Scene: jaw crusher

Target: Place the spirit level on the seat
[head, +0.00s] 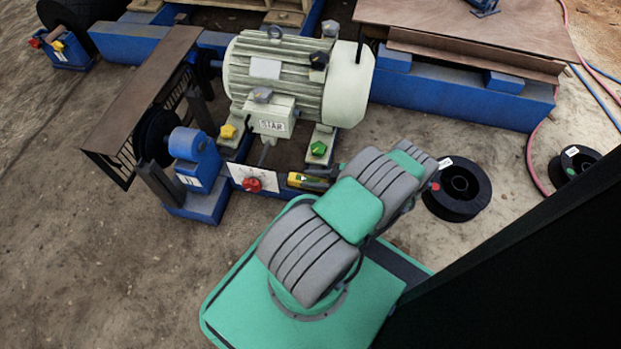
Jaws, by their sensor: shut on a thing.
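A small yellow and dark bar (308,181), which looks like the spirit level, shows just right of the red knob at the front of the blue frame. Its right end is hidden behind my teal and grey arm. Whether it rests on something or is held cannot be seen. My gripper's fingers are hidden behind the arm's links. I cannot tell which surface is the seat.
A pale motor (285,75) with coloured bolt heads stands on the blue frame (205,205). A brown guard (150,85) lies left of it. A red knob (252,184) sits at the front. Black reels (460,188) and hoses lie right. Bare ground is free at left.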

